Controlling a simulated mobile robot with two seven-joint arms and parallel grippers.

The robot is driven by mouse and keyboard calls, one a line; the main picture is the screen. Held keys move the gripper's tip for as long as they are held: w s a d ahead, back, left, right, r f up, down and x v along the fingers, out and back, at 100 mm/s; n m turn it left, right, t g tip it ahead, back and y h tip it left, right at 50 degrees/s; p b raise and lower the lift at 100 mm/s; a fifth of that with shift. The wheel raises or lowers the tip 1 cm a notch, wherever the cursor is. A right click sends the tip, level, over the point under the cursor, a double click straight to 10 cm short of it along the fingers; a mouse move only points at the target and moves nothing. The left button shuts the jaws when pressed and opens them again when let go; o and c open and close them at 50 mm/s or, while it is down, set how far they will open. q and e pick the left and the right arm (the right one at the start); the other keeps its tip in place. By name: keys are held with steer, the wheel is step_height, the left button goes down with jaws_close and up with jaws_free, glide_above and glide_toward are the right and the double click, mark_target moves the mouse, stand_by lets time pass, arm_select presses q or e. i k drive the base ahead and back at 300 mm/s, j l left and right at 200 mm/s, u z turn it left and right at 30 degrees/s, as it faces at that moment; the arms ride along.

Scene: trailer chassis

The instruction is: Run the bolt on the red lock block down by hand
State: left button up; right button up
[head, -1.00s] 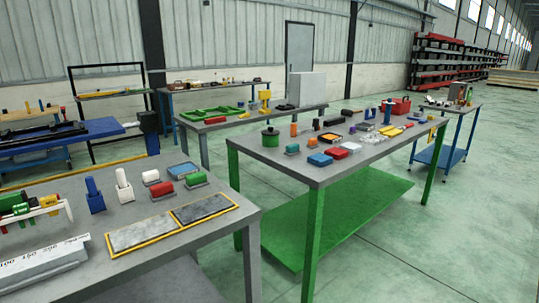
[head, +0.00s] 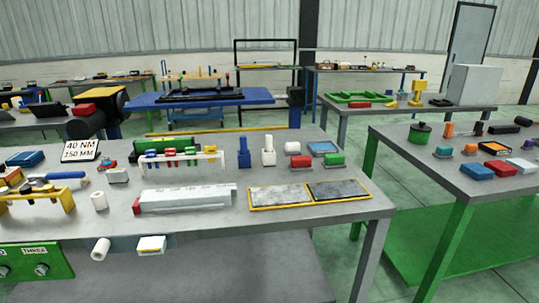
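Neither of my grippers shows in the head view. A small red block (head: 300,162) sits on a grey base on the near grey table, beside a similar green block (head: 334,159). Another red block (head: 84,109) lies on a table at the far left, and a red block (head: 503,169) lies on the green-legged table at right. I cannot tell which of these, if any, is the red lock block. No bolt can be made out on any of them.
A blue table (head: 270,95) stands behind. A floor gap separates the near and right tables.

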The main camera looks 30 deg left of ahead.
mark_target(106, 161)
steer(key=u, duration=1.8)
